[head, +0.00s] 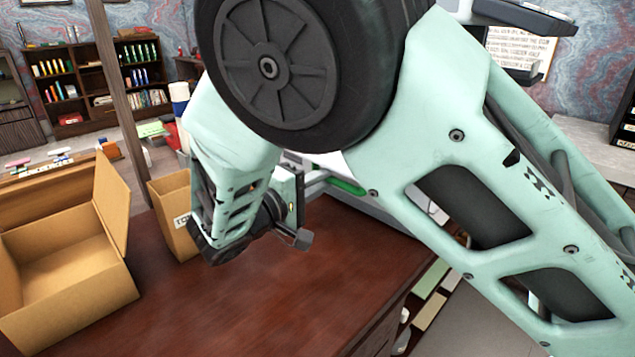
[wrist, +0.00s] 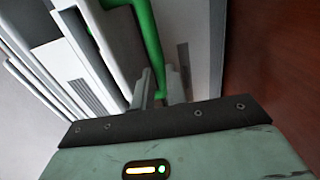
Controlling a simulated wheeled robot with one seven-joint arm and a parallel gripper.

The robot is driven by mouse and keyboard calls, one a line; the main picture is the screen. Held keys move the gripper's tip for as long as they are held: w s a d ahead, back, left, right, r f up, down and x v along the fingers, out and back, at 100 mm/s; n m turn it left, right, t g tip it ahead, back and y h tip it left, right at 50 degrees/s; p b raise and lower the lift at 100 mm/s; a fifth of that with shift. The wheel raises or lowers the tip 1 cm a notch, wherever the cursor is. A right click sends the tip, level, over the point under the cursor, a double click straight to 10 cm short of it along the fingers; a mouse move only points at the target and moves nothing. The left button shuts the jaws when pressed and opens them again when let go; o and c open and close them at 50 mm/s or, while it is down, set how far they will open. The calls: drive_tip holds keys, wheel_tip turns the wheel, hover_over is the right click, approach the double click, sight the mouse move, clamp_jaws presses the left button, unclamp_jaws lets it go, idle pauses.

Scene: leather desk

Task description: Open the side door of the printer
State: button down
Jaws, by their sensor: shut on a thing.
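The printer is mostly hidden behind my arm in the head view; a pale grey-white part of it (head: 378,208) shows below the arm, with a short green bar (head: 347,187) beside it. In the wrist view the printer's white and grey panels (wrist: 75,62) fill the left and middle. A green handle (wrist: 148,35) runs down from the top to my gripper (wrist: 161,88). The gripper's two fingers are closed on the handle's lower end. Much of the grip is hidden by the wrist housing. I cannot tell where the door's edges are.
The brown desk top (head: 270,290) is clear in front of the gripper. An open cardboard box (head: 65,265) stands at the left, with a narrower box (head: 172,215) behind it. A wooden post (head: 122,95) and a bookshelf (head: 105,85) stand farther back.

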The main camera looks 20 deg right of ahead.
drive_tip(key=shift+f, duration=0.15)
drive_tip(key=c, duration=1.4)
unclamp_jaws()
drive_tip(key=v, duration=1.7)
drive_tip(key=shift+a, duration=0.1)
